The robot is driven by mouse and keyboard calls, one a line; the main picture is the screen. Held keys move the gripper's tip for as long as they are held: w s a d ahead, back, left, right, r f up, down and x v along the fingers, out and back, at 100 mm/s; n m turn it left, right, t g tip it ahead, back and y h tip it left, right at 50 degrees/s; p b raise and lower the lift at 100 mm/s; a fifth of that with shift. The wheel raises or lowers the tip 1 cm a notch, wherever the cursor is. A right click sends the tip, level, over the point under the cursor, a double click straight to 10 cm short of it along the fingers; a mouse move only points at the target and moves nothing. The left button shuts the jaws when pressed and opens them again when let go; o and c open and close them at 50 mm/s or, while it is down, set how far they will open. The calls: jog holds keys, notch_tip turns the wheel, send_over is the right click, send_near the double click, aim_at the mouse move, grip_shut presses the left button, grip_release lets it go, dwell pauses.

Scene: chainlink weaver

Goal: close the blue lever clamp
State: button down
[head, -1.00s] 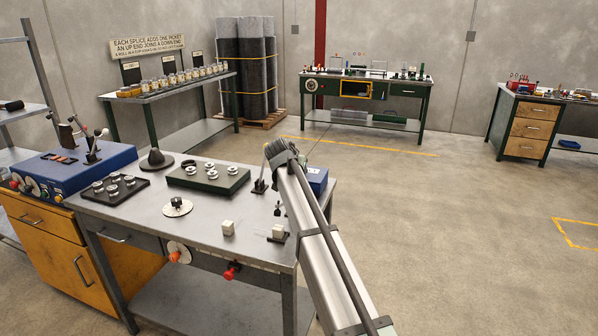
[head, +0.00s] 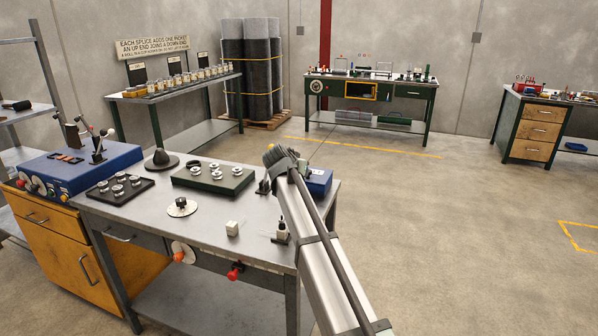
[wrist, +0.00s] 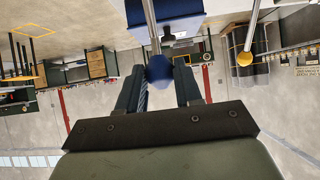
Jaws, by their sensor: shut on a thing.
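In the wrist view a blue ball knob (wrist: 159,68) sits between the two fingers of my gripper (wrist: 160,78), which is shut on it. A metal lever rod (wrist: 151,25) runs from the knob toward the top of the picture. In the head view my gripper (head: 279,158) is over the far right part of the metal bench. My arm hides most of the clamp there, and the blue knob cannot be made out. I cannot tell the lever's exact angle.
A yellow knob (wrist: 244,58) on another rod stands beside my gripper. A blue box (head: 319,182) is at the bench's right edge.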

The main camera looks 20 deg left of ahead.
jog(key=shift+s+f, duration=0.4)
jog(key=c, duration=1.1)
grip_release()
jog(key=o, duration=0.3)
jog(key=shift+w+r, duration=0.15)
jog(key=shift+r, duration=0.05)
jog(key=v, duration=1.4)
jog(key=shift+w, duration=0.1)
